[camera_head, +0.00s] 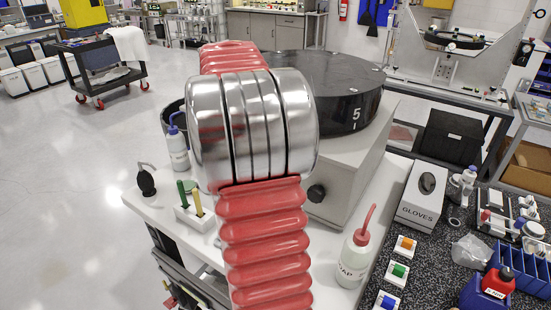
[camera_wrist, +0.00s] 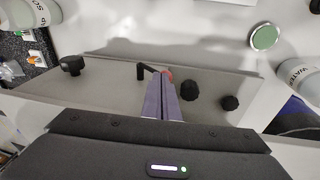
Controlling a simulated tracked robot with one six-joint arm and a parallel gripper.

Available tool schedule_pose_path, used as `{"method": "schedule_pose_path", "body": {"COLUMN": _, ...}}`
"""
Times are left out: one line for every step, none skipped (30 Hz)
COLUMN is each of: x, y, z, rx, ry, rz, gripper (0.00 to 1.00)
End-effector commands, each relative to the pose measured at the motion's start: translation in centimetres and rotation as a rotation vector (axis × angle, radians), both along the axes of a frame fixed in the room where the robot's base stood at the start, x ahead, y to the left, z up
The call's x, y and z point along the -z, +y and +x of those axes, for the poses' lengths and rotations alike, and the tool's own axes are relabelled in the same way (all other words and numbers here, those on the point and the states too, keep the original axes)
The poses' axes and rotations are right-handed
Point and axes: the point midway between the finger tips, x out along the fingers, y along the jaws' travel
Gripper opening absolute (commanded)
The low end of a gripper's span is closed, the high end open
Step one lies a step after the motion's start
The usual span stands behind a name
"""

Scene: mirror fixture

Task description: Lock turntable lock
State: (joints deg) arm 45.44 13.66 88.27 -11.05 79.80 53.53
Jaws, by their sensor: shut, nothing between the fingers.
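The turntable (camera_head: 328,75) is a large black disc marked 5 on a light grey base (camera_head: 345,170); my arm hides part of it. In the wrist view the grey base panel (camera_wrist: 110,90) carries a black bent lever (camera_wrist: 146,70) and black knobs, one at left (camera_wrist: 72,65) and two at right (camera_wrist: 190,91) (camera_wrist: 230,102). A small red part (camera_wrist: 167,74) shows at my fingertips. I cannot tell which piece is the lock. My gripper (camera_wrist: 164,84) is shut and empty, its tips close to the lever and red part; contact is unclear. The head view hides it.
A soap bottle (camera_head: 355,258), a glove box (camera_head: 421,194) and small coloured blocks (camera_head: 399,270) stand right of the base. A white bottle (camera_head: 176,145) and a tool holder (camera_head: 197,212) stand left. In the wrist view bottles flank the panel, one at right (camera_wrist: 300,76).

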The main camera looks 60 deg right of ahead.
Motion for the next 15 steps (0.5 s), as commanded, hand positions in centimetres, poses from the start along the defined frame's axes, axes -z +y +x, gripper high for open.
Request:
{"method": "schedule_pose_path", "body": {"x": 0.4, "y": 0.0, "z": 0.5, "rx": -0.001, "ry": 0.035, "rz": 0.004, "gripper": 0.0}}
{"method": "schedule_pose_path", "body": {"x": 0.4, "y": 0.0, "z": 0.6, "rx": -0.001, "ry": 0.056, "rz": 0.004, "gripper": 0.0}}
{"method": "schedule_pose_path", "body": {"x": 0.7, "y": 0.0, "z": 0.8, "rx": 0.0, "ry": 0.084, "rz": 0.007, "gripper": 0.0}}
{"method": "schedule_pose_path", "body": {"x": 0.7, "y": -0.1, "z": 1.0, "rx": 0.0, "ry": 0.103, "rz": 0.006, "gripper": 0.0}}
{"method": "schedule_pose_path", "body": {"x": 0.9, "y": -0.1, "z": 1.1, "rx": 0.0, "ry": 0.123, "rz": 0.009, "gripper": 0.0}}
{"method": "schedule_pose_path", "body": {"x": 1.0, "y": -0.1, "z": 1.3, "rx": 0.001, "ry": 0.145, "rz": 0.008, "gripper": 0.0}}
{"method": "schedule_pose_path", "body": {"x": 1.2, "y": -0.1, "z": 1.4, "rx": 0.001, "ry": 0.165, "rz": 0.01, "gripper": 0.0}}
{"method": "schedule_pose_path", "body": {"x": 1.3, "y": -0.1, "z": 1.5, "rx": 0.001, "ry": 0.18, "rz": 0.011, "gripper": 0.0}}
{"method": "schedule_pose_path", "body": {"x": 1.4, "y": -0.2, "z": 1.7, "rx": 0.002, "ry": 0.202, "rz": 0.013, "gripper": 0.0}}
{"method": "schedule_pose_path", "body": {"x": 1.5, "y": -0.2, "z": 1.7, "rx": 0.003, "ry": 0.209, "rz": 0.012, "gripper": 0.0}}
{"method": "schedule_pose_path", "body": {"x": 1.5, "y": -0.2, "z": 1.8, "rx": 0.004, "ry": 0.205, "rz": 0.012, "gripper": 0.0}}
{"method": "schedule_pose_path", "body": {"x": 1.6, "y": -0.2, "z": 1.9, "rx": 0.004, "ry": 0.204, "rz": 0.012, "gripper": 0.0}}
{"method": "schedule_pose_path", "body": {"x": 1.7, "y": -0.2, "z": 2.0, "rx": 0.005, "ry": 0.204, "rz": 0.012, "gripper": 0.0}}
{"method": "schedule_pose_path", "body": {"x": 1.8, "y": -0.2, "z": 2.0, "rx": 0.005, "ry": 0.203, "rz": 0.012, "gripper": 0.0}}
{"method": "schedule_pose_path", "body": {"x": 1.9, "y": -0.2, "z": 2.1, "rx": 0.005, "ry": 0.203, "rz": 0.012, "gripper": 0.0}}
